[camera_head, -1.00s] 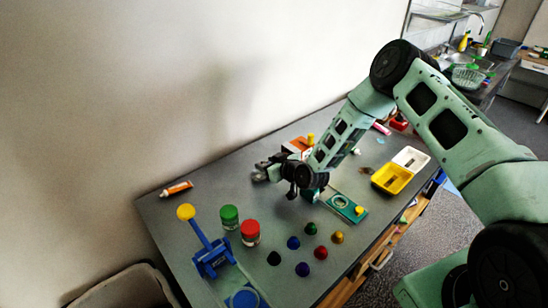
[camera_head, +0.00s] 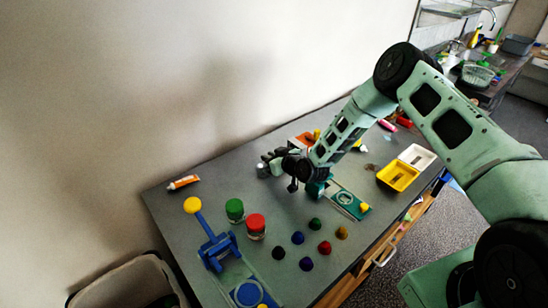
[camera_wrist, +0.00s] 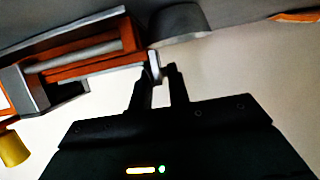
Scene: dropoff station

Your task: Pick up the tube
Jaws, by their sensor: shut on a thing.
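An orange and white tube (camera_head: 183,182) lies on the grey table (camera_head: 220,180) near its back left edge, apart from my gripper. My gripper (camera_head: 266,168) is low over the back middle of the table, to the right of that tube. In the wrist view its two dark fingers (camera_wrist: 158,72) are close together on a small pale thing (camera_wrist: 154,65). Most of this thing is hidden, and I cannot tell what it is. An orange holder with a grey bar (camera_wrist: 75,55) is just left of the fingertips, and a grey rounded thing (camera_wrist: 180,20) is beyond them.
A blue stand with a yellow knob (camera_head: 193,205), a green-lidded jar (camera_head: 234,209), a red-lidded jar (camera_head: 256,225) and several small coloured pieces are at the front left. A yellow tray (camera_head: 397,177) and a white tray (camera_head: 417,156) are at right. Table between tube and gripper looks clear.

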